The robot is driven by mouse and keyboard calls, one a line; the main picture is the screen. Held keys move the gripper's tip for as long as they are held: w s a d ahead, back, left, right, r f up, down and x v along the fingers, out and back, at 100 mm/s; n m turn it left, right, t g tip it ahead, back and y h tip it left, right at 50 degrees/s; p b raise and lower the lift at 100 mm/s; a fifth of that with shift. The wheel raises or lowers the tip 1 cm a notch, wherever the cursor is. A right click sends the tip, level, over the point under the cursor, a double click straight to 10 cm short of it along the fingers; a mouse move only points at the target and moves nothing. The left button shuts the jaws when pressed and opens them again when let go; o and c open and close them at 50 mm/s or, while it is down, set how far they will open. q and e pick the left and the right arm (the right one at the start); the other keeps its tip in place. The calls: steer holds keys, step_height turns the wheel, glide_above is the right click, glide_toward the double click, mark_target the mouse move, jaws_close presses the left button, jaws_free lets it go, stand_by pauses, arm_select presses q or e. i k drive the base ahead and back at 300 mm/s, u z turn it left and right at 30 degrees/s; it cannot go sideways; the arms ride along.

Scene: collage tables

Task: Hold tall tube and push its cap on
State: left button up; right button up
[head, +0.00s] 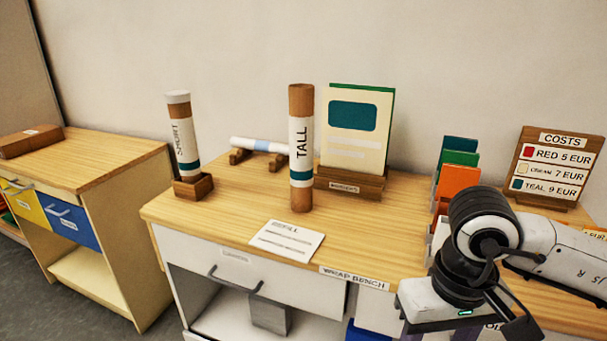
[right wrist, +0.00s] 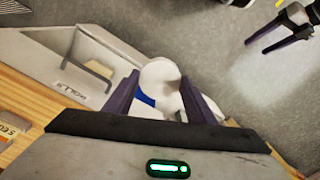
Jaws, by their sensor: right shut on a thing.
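The tall tube (head: 301,160) stands upright on the bench, brown with a white sleeve marked TALL and a teal band. Its brown top end shows no cap. My right gripper (head: 437,332) is low at the bottom right of the head view, well right of the tube. In the right wrist view my right gripper (right wrist: 163,105) is shut on a white rounded thing (right wrist: 157,78) with a blue band; whether it is a cap I cannot tell. My left gripper (right wrist: 256,47) shows only at the top right there, fingers apart and empty.
A short tube (head: 184,140) with a white top leans in a wooden holder (head: 194,188). A white roll (head: 258,145) lies on a rack behind. A card stand (head: 349,183) is close right of the tall tube. A REFILL card (head: 287,240) lies in front.

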mark_target(301, 105)
steer(key=k, duration=0.6)
steer(key=z, duration=0.7)
steer(key=i, duration=1)
steer(key=u, duration=0.1)
